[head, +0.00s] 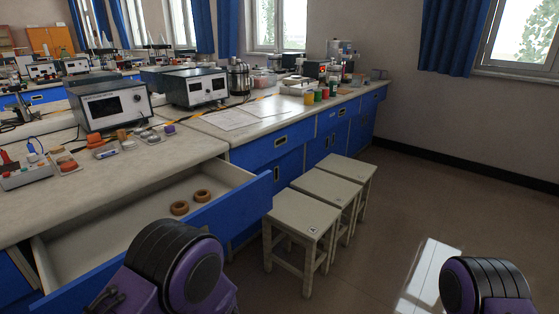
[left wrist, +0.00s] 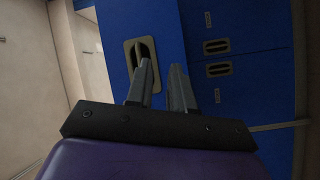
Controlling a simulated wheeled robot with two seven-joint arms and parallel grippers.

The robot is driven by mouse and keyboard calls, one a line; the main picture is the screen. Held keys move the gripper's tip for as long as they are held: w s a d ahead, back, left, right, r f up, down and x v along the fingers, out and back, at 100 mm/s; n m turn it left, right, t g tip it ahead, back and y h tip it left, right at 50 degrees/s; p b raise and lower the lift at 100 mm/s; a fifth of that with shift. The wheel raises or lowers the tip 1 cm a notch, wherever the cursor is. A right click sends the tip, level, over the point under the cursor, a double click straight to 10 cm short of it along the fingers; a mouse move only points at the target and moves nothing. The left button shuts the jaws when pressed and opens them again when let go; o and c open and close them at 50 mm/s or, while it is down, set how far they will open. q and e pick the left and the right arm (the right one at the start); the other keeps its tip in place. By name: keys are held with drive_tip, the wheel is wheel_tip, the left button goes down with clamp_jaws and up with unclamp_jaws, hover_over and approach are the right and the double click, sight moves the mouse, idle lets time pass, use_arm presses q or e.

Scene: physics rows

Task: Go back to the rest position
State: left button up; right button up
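My left gripper (left wrist: 161,82) shows in the left wrist view with its two dark fingers apart and nothing seen between them. One finger overlaps a recessed handle (left wrist: 140,54) on a blue front; I cannot tell whether it touches. In the head view, a purple and black part of my left arm is at the bottom, in front of the open drawer (head: 232,203), and the left gripper is hidden. A part of my right arm is at the bottom right; its gripper is out of view.
Two brown rings (head: 180,208) (head: 202,195) lie in the pulled-out drawer. Several pale stools (head: 304,213) stand right of it along the blue cabinets. Instruments (head: 108,104) crowd the bench top (head: 120,185). The floor (head: 440,185) to the right is clear.

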use_arm(q)
drive_tip(key=s+a+f+m+g+h, duration=0.25)
drive_tip(key=s+f+m+g, duration=0.2)
drive_tip(key=s+f, duration=0.25)
drive_tip(key=s+a+f+m+g+h, duration=0.2)
drive_tip(key=s+a+f+m+g, duration=0.1)
drive_tip(key=s+f+m, duration=0.4)
drive_tip(key=s+a+f+g, duration=0.2)
drive_tip(key=s+a+g, duration=0.1)
drive_tip(key=s, duration=0.5)
drive_tip(key=s+a+f+g, duration=0.2)
drive_tip(key=s+f+g, duration=0.1)
drive_tip(key=s, duration=0.5)
wheel_tip(320, 180, up, 13)
drive_tip(key=p, duration=1.3)
drive_tip(key=shift+r, duration=0.2)
drive_tip(key=shift+w+y, duration=0.1)
drive_tip(key=shift+y, duration=0.15)
